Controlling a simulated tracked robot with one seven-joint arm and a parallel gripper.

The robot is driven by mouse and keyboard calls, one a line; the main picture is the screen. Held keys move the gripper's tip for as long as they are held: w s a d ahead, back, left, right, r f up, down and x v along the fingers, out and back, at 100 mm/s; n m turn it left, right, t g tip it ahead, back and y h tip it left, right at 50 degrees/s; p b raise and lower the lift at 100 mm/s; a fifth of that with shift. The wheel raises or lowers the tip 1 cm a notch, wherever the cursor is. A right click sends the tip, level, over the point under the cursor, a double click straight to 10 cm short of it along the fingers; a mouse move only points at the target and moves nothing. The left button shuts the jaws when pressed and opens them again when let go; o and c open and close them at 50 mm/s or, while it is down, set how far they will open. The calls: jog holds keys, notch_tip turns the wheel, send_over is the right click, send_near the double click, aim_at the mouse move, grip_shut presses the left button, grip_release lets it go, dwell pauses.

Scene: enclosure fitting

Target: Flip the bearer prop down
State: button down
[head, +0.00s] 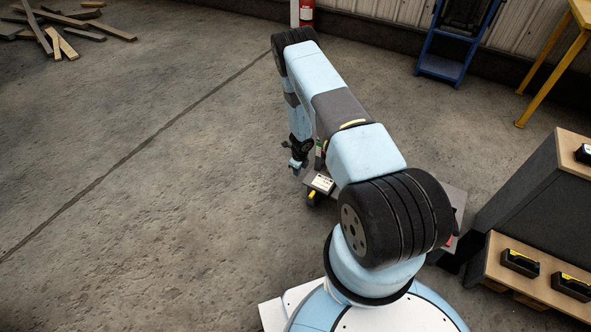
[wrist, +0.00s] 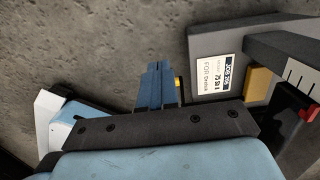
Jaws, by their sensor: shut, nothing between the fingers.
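My gripper (wrist: 162,88) has its blue fingers shut and empty in the wrist view. In the head view my gripper (head: 297,164) hangs at the end of the arm, beside a low grey unit (head: 456,200) largely hidden behind the arm. In the wrist view a grey plate with a white job label (wrist: 216,75) lies just right of the fingers. A yellow block (wrist: 259,84) sits by the plate, below a grey bar (wrist: 280,47). A red piece (wrist: 309,115) shows at the right edge. I cannot tell which part is the bearer prop.
A wooden-topped bench (head: 545,283) with black and yellow packs stands at the right. Blue steps (head: 440,68) and a yellow stand (head: 551,65) are at the back. Loose planks (head: 62,45) lie at the far left. The concrete floor left of my arm is clear.

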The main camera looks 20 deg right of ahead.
jog(key=shift+w+a+r, duration=0.25)
jog(key=shift+w+r, duration=0.05)
jog(key=shift+r, duration=0.15)
dwell(0.3)
